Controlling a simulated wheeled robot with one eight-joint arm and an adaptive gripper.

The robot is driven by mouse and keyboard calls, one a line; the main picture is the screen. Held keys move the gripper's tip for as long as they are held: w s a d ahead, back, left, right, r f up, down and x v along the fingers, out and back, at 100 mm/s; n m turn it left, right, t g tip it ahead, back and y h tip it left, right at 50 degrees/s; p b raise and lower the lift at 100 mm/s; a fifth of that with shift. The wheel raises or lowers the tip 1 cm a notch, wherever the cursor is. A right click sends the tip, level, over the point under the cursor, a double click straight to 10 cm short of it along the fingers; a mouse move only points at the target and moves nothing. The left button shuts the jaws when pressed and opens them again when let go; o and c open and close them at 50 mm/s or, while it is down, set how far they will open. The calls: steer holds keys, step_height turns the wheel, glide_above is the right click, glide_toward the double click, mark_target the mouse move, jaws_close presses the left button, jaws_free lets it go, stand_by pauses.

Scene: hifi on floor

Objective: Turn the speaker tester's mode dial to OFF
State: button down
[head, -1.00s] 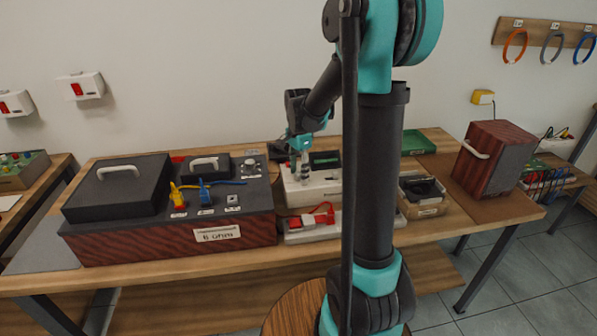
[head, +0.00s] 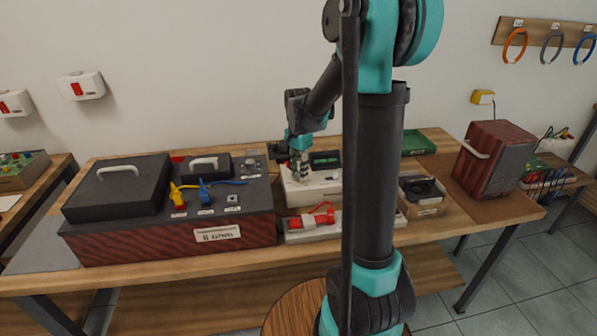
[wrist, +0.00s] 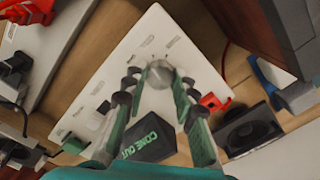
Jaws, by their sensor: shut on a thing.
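The speaker tester (head: 328,190) is a white box on the bench, with a dark screen (head: 325,159) at its back. In the wrist view its white panel (wrist: 122,72) shows small printed labels, too blurred to read. A round silver mode dial (wrist: 160,70) stands on the panel. My gripper (wrist: 160,80) is shut on the dial, one finger on each side. In the head view my gripper (head: 299,170) points down at the tester and hides the dial. I cannot tell which mode the dial points to. The screen in the wrist view (wrist: 150,138) reads "COME OUT".
A dark-topped red-wood box (head: 160,242) stands close on the left. A power strip (head: 312,230) with red plugs lies in front of the tester. A box with a black speaker (head: 424,196) and a wooden cabinet (head: 494,160) are on the right.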

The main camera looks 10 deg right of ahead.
steer(key=n, duration=1.2)
steer(key=shift+n, duration=2.1)
steer(key=c, duration=1.2)
jaws_free()
